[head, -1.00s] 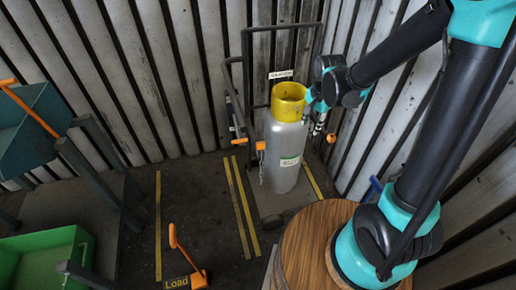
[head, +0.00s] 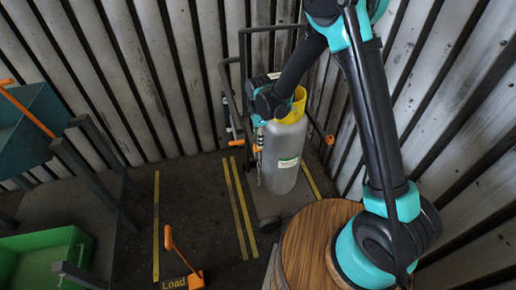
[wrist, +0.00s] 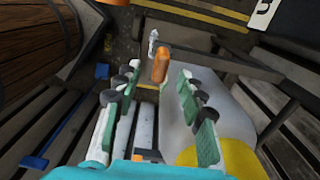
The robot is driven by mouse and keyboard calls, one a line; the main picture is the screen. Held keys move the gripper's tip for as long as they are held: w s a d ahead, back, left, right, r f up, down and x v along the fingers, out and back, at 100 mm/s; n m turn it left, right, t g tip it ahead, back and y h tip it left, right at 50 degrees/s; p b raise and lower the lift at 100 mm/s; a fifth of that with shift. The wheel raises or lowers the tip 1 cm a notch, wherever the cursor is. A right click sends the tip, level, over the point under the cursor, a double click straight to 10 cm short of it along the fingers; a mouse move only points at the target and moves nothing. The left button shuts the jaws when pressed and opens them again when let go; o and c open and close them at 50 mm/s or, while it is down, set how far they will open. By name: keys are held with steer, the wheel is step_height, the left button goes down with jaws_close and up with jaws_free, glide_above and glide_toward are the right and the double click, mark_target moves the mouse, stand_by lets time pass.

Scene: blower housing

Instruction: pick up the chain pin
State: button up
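The chain pin, an orange grip (wrist: 161,66) with a pale chain (wrist: 153,42) beyond it, shows in the upper middle of the wrist view. In the head view the orange grip (head: 257,149) is at the left side of the grey gas cylinder (head: 281,160), with the chain hanging below. My gripper (wrist: 160,76) is open, its green-padded fingers spread left and right. The orange grip appears between and just beyond the fingertips; I cannot tell whether they touch. In the head view my gripper is by the cylinder's upper left, partly hidden by my wrist.
The cylinder has a yellow collar (head: 297,105) and stands on a dark trolley (head: 243,72) against the corrugated wall. A wooden barrel (head: 307,237) stands in front. A green crate (head: 40,262) and an orange lever (head: 172,246) are lower left. Floor between is clear.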

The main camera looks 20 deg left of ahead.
steer(key=shift+f, duration=2.1)
jaws_close()
